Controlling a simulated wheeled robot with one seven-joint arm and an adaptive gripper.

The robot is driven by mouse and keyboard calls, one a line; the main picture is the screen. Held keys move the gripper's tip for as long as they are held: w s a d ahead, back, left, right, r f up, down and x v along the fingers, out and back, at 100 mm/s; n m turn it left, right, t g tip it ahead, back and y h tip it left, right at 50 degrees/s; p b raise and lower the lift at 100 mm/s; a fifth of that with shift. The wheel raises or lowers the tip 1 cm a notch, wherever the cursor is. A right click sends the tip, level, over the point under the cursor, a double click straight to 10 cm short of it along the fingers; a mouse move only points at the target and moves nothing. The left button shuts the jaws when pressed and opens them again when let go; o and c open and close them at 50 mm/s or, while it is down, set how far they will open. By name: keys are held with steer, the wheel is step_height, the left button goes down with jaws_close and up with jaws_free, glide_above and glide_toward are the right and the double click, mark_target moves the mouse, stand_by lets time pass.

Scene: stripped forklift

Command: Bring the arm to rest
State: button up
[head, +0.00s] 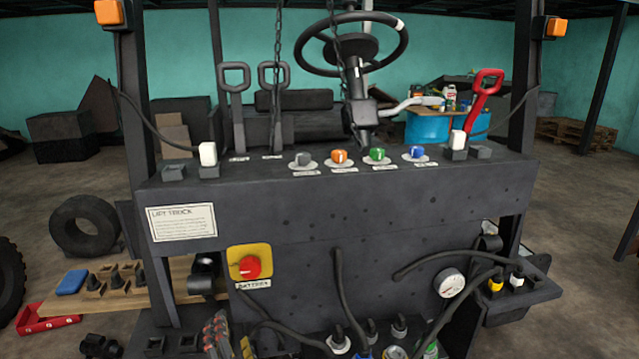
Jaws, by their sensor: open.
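My gripper and arm are not clearly seen in the head view, so I cannot tell their pose. The stripped forklift's dark panel (300,215) fills the middle. It carries a row of grey, orange, green and blue knobs along its top. A red emergency button (249,267) on a yellow plate sits on its lower left front. A red-handled lever (486,85) stands at the right, and two grey-handled levers (233,76) stand at the left. The steering wheel (350,45) is behind the panel.
Loose black cables (345,300) and a round gauge (451,282) are low on the front. A side tray (520,300) with plugs juts out at right. A wooden bench (135,302) with a blue block stands at left. Dark posts (135,80) rise at both sides.

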steer(key=s+a+f+n+g+y, duration=0.2)
steer(key=s+a+f+n+g, duration=0.1)
steer(key=s+f+n+g, duration=0.5)
steer(key=s+d+r+n+g+h+p, duration=0.2)
steer(key=s+d, duration=0.3)
steer(key=d, duration=0.4)
steer(key=s+d+r+m+h+p, duration=0.1)
steer(key=d+r, duration=0.3)
steer(key=d, duration=0.6)
steer(key=s+d+r+m+h+p, duration=0.1)
steer(key=d+r+h+p, duration=0.1)
steer(key=d, duration=0.9)
steer(key=s+d+r+m+t+h+p, duration=0.1)
steer(key=s+d+r+h+p, duration=0.1)
steer(key=d+r, duration=0.4)
steer(key=shift+d+r+h, duration=0.4)
steer(key=shift+d+h, duration=0.4)
steer(key=shift+d, duration=1.65)
